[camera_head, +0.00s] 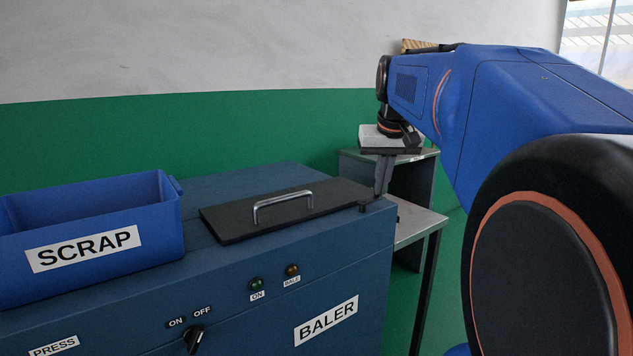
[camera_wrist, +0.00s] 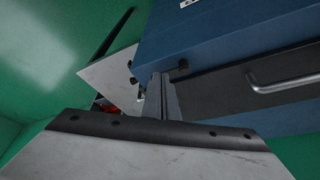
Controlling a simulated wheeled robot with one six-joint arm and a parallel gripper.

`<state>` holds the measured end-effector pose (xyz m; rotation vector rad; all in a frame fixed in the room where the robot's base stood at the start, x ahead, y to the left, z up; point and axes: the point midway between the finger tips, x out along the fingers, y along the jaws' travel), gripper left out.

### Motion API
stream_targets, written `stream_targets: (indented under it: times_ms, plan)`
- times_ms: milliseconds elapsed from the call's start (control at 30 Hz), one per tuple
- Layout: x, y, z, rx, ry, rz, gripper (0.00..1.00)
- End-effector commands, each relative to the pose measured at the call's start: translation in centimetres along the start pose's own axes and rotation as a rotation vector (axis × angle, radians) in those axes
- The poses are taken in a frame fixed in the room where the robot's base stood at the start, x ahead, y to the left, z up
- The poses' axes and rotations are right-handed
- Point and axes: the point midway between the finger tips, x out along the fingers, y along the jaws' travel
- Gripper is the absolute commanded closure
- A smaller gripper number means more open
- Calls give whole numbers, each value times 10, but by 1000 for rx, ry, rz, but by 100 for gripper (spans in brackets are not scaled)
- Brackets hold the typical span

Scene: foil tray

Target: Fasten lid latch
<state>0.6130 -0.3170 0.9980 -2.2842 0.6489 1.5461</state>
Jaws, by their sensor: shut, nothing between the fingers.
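The dark flat lid (camera_head: 235,221) with a metal bar handle (camera_head: 283,204) lies closed on top of the blue baler (camera_head: 240,320). The lid (camera_wrist: 222,98) and handle (camera_wrist: 280,83) also show in the wrist view. A small dark latch piece (camera_head: 367,206) sits by the lid's right end, near the baler's edge; it shows in the wrist view (camera_wrist: 181,69) beside my fingertips. My gripper (camera_head: 381,191) points down at that end, fingers together and empty. In the wrist view my fingers (camera_wrist: 161,82) are close to the latch; whether they touch it I cannot tell.
A blue scrap bin (camera_head: 150,210) stands on the baler's left part. The front has an on/off knob (camera_head: 194,338) and two buttons. A grey table (camera_head: 415,222) stands right of the baler. The green wall (camera_head: 200,130) is behind.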

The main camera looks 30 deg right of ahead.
Motion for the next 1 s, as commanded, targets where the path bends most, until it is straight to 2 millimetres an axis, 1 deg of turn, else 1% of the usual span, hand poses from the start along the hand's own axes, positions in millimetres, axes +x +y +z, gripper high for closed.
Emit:
stream_targets:
  times_ms: [467, 667, 867, 1000]
  plan:
    - [1, 1, -3, -68, 0, -28, 100]
    - [2, 1, -5, -124, -1, -49, 100]
    - [5, 2, -11, -244, 0, -98, 100]
    - [7, 1, -16, -365, 0, -148, 100]
